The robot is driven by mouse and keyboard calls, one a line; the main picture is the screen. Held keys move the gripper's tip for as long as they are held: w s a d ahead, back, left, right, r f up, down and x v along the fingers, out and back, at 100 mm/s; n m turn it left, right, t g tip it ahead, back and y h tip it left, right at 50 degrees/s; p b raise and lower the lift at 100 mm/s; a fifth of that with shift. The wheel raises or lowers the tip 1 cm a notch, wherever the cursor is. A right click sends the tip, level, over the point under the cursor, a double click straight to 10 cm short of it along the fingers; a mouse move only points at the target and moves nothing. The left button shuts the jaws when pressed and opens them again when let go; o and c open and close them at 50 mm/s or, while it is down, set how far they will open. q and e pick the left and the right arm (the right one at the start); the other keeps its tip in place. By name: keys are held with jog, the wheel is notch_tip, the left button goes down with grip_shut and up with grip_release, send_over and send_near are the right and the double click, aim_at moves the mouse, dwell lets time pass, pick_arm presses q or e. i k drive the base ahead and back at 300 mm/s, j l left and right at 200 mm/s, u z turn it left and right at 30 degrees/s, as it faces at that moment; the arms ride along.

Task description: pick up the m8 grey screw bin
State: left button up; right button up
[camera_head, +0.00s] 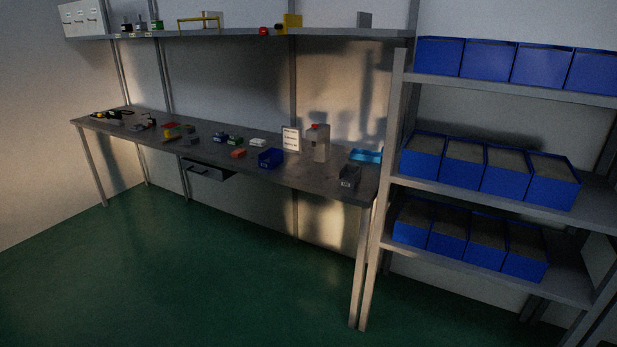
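A small dark grey bin (348,178) stands on the bench top near its right front corner. It looks like a screw bin, but I cannot read an m8 marking on it at this size. A smaller grey item (190,139) sits further left on the bench, and I cannot tell whether it is also a bin. Neither of my grippers is in view. Nothing is seen touching the grey bin.
The long bench (215,160) carries a blue bin (271,158), a white sign (291,139), a press with a red top (318,144) and a light blue tray (366,155). Blue bins fill the right rack (480,180). The green floor (190,270) before the bench is clear.

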aim_at(349, 176)
jog(key=i+z, duration=0.2)
jog(key=i, duration=0.85)
jog(key=i+z, duration=0.2)
jog(key=i, duration=0.9)
